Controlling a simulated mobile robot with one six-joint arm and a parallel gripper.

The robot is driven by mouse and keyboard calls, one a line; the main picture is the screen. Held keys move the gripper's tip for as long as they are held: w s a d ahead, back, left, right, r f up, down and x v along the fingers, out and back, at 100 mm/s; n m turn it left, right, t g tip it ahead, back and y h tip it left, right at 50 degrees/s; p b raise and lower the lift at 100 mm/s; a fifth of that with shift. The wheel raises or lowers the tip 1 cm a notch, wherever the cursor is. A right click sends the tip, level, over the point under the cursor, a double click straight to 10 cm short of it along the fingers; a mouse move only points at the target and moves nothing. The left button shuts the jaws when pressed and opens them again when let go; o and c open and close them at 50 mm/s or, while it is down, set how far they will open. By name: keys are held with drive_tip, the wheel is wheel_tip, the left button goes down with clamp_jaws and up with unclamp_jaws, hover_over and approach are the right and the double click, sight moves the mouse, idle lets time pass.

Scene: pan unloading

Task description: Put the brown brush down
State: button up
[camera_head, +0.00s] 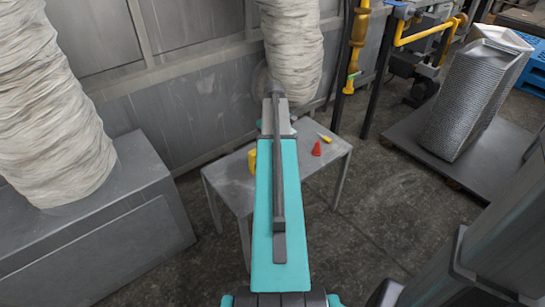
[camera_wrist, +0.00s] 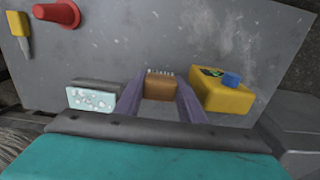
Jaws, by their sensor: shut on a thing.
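The brown brush (camera_wrist: 160,87), a small brown block with pale bristles along its far edge, shows in the wrist view. My gripper (camera_wrist: 161,93) has its two purple-grey fingers on either side of it and is shut on it. The brush is over the grey metal table (camera_wrist: 150,35); I cannot tell whether it touches the top. In the head view the table (camera_head: 228,185) is partly covered by my teal arm, which hides the gripper and the brush.
A pale speckled block with a dark top (camera_wrist: 92,97) lies left of the gripper. A yellow container (camera_wrist: 222,92) with a blue piece (camera_wrist: 232,79) stands close on the right. A red cone-shaped thing (camera_wrist: 57,13) and a yellow-handled tool (camera_wrist: 19,30) lie farther left. The table's far middle is bare.

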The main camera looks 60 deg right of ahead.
drive_tip(key=shift+f+b, duration=0.4)
drive_tip(key=shift+f, duration=1.45)
drive_tip(key=shift+f, duration=0.1)
drive_tip(key=o, duration=0.9)
wheel_tip(320, 180, up, 12)
drive_tip(key=p, duration=0.2)
drive_tip(key=shift+p, duration=0.3)
